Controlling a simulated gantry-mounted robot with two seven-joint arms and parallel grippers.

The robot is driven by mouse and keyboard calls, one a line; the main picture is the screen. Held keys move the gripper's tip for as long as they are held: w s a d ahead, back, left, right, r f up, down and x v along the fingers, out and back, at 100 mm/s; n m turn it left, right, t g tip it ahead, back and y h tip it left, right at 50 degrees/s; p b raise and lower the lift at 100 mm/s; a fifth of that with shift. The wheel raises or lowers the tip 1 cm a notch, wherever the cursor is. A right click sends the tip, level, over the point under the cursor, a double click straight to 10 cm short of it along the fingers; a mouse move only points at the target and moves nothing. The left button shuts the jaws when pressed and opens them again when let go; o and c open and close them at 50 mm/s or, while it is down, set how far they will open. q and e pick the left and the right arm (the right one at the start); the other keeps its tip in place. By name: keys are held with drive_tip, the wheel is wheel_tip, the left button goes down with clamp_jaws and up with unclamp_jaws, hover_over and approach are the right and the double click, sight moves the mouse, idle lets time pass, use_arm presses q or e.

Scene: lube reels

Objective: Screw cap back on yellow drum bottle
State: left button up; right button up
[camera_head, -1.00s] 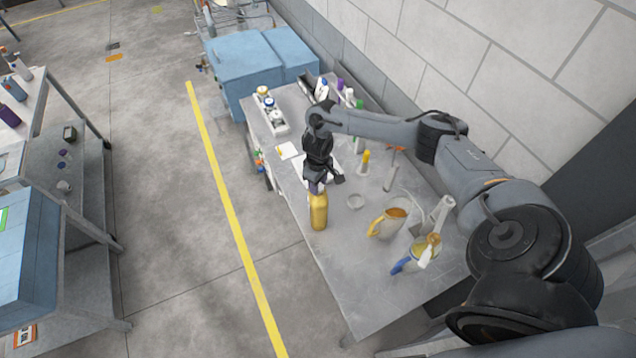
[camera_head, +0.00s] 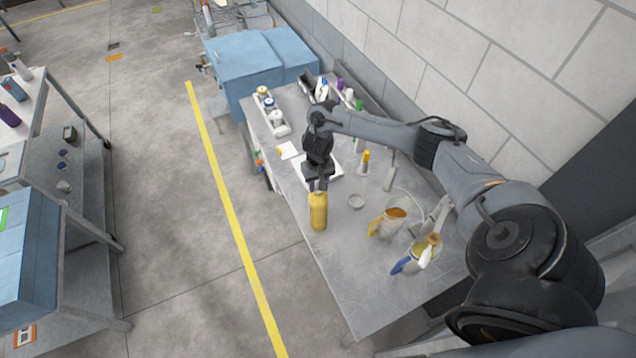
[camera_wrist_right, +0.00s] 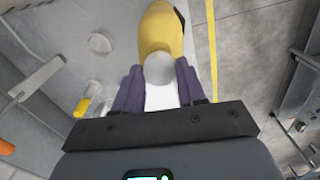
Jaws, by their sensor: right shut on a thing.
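The yellow drum bottle (camera_head: 318,212) stands upright near the left edge of the grey workbench (camera_head: 350,285). It also shows in the right wrist view (camera_wrist_right: 160,30). A pale round cap (camera_wrist_right: 160,68) is at the bottle's top, between the purple fingers of my right gripper (camera_head: 318,187). The right gripper points down from above the bottle and is shut on the cap. How far the cap sits on the neck is hidden by the fingers. My left gripper is not in view.
A small round dish (camera_head: 355,201) lies right of the bottle. Several bottles line the wall side. Bare bench lies in front of the bottle.

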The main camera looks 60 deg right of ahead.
drive_tip(key=m, duration=0.3)
drive_tip(key=shift+m, duration=0.3)
drive_tip(key=shift+m, duration=0.4)
drive_tip(key=m, duration=0.4)
drive_tip(key=shift+f, duration=0.1)
drive_tip(key=o, duration=1.4)
